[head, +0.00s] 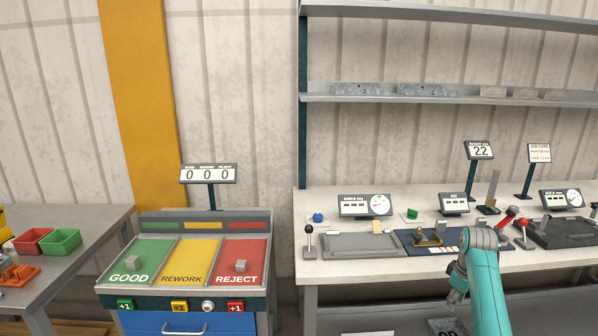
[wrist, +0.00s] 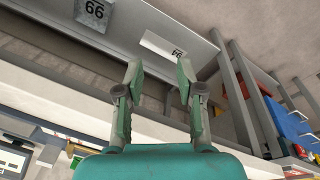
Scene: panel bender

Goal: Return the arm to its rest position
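My teal arm (head: 484,285) rises at the lower right of the head view, in front of the white bench, with its grey wrist bent over. My gripper (head: 455,297) hangs below the bench's front edge in the head view, small and partly hidden by the arm. In the wrist view my gripper (wrist: 158,72) has its two fingers spread apart, with nothing between them. Beyond the fingers, in a tilted view, is a grey shelf or ledge with a small white card (wrist: 162,46) and a box marked with a number (wrist: 93,13).
The white bench (head: 375,271) carries gauges, fixtures and a black-knobbed lever (head: 309,241). A red-knobbed lever (head: 523,233) stands close to my arm. The sorting stand (head: 185,225) has green, yellow and red panels. A left table (head: 92,216) holds red and green bins.

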